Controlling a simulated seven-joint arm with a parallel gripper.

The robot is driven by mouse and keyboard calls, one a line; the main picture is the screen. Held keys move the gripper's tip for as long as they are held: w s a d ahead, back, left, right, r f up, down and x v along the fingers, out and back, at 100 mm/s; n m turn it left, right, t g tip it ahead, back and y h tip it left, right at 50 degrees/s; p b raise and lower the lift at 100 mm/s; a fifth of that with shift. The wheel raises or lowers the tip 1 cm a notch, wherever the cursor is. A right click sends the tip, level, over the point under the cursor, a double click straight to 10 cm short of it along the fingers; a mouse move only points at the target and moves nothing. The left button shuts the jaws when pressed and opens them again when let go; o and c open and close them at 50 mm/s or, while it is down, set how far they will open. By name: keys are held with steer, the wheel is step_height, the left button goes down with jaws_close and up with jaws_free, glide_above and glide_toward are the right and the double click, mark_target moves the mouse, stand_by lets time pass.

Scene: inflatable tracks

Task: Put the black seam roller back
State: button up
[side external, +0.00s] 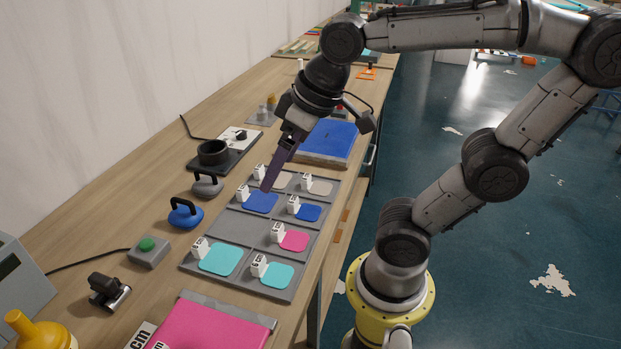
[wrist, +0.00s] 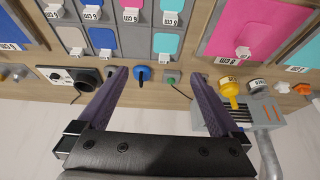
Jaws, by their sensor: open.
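The black seam roller (side external: 109,290) appears to be the small black tool with a shiny cylinder lying on the bench at the lower left of the side view. It stands apart from other things, near the green-button box. I cannot make it out in the wrist view; my right finger may hide it. My gripper (side external: 267,188) points down over the grey sample tray (side external: 228,224), well away from the roller. In the wrist view my gripper (wrist: 158,75) has its purple fingers wide apart with nothing held between them.
A blue handled weight (side external: 185,215), a grey one (side external: 207,186) and a green-button box (side external: 149,251) stand along the tray's left. A black pot (side external: 213,153) is behind them. A yellow bottle (side external: 38,331) and pink sheet (side external: 215,325) are at the front.

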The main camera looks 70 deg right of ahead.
steer(key=shift+t, duration=0.3)
steer(key=s+f, duration=0.1)
steer(key=s, duration=0.1)
steer(key=s+d+f, duration=0.1)
steer(key=s+f, duration=0.1)
steer(key=shift+s+f, duration=0.15)
steer(key=shift+s, duration=0.2)
